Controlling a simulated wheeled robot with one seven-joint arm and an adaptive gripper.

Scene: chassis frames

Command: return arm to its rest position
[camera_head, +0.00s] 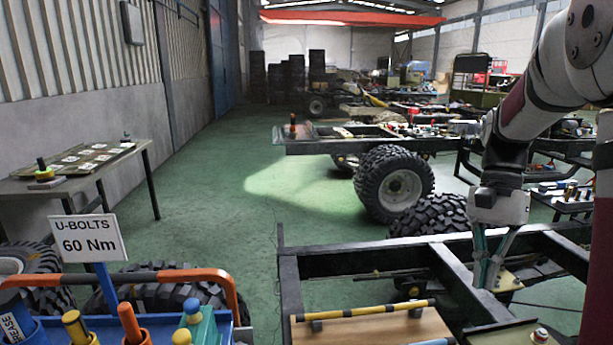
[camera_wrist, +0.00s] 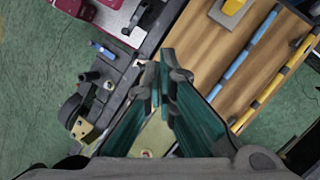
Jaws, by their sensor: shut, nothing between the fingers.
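My gripper (camera_head: 487,284) hangs at the right of the head view, pointing down over the black chassis frame (camera_head: 289,285). Its teal fingers are together and hold nothing. In the wrist view my gripper (camera_wrist: 164,62) points across the edge of a wooden board, its fingertips close together. My arm reaches down from the upper right of the head view, bent at the elbow. I cannot tell whether the fingertips touch anything below them.
A wooden board (camera_head: 375,331) with a yellow bar (camera_head: 362,311) lies on the chassis. A blue tool cart with an orange rail (camera_head: 130,276) and a "U-BOLTS 60 Nm" sign (camera_head: 88,238) stand front left. A table (camera_head: 142,149) stands by the wall. Green floor (camera_head: 245,215) is clear mid-left.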

